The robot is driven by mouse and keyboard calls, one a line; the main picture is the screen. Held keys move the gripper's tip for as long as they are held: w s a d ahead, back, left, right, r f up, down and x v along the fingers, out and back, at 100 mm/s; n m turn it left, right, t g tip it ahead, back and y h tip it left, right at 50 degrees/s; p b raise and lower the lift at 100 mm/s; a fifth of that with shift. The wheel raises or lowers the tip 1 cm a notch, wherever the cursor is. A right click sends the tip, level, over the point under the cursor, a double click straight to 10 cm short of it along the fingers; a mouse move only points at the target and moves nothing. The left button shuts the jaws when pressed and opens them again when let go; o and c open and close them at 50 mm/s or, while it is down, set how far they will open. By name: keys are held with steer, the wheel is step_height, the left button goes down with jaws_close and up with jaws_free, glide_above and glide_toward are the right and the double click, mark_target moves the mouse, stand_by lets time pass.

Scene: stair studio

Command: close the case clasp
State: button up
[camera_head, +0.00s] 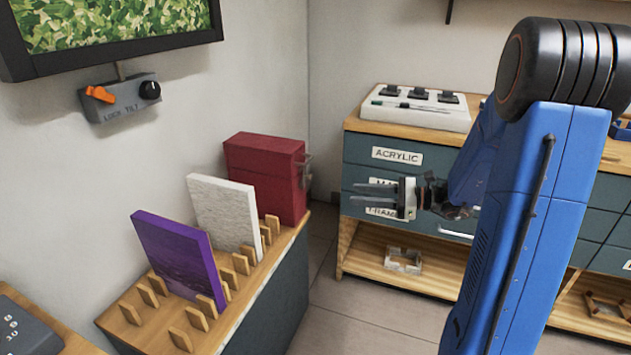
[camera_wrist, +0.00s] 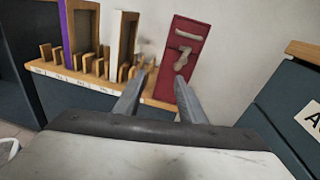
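The dark red case (camera_head: 262,180) stands upright at the back end of the slotted rack, near the wall corner. Its metal clasp (camera_head: 305,170) sticks out from the right-hand face. In the wrist view the case (camera_wrist: 198,28) faces me, and the clasp (camera_wrist: 182,59) shows as a pale lever and plate on its front. I cannot tell how the clasp's parts engage. My gripper (camera_head: 358,193) is open and empty, to the right of the case and clear of it.
The rack (camera_head: 258,295) holds a purple canvas (camera_head: 180,255) and a white canvas (camera_head: 225,213) left of the case, between wooden pegs. A drawer cabinet (camera_head: 355,150) stands to the right, with a white control box (camera_head: 415,112) on top. Open floor lies between.

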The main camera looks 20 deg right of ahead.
steer(key=w+d+m+t, duration=0.2)
steer(key=d, duration=0.2)
glide_toward(312, 178)
steer(key=x, duration=0.8)
steer(key=shift+w+a, duration=0.15)
steer(key=shift+w, duration=0.1)
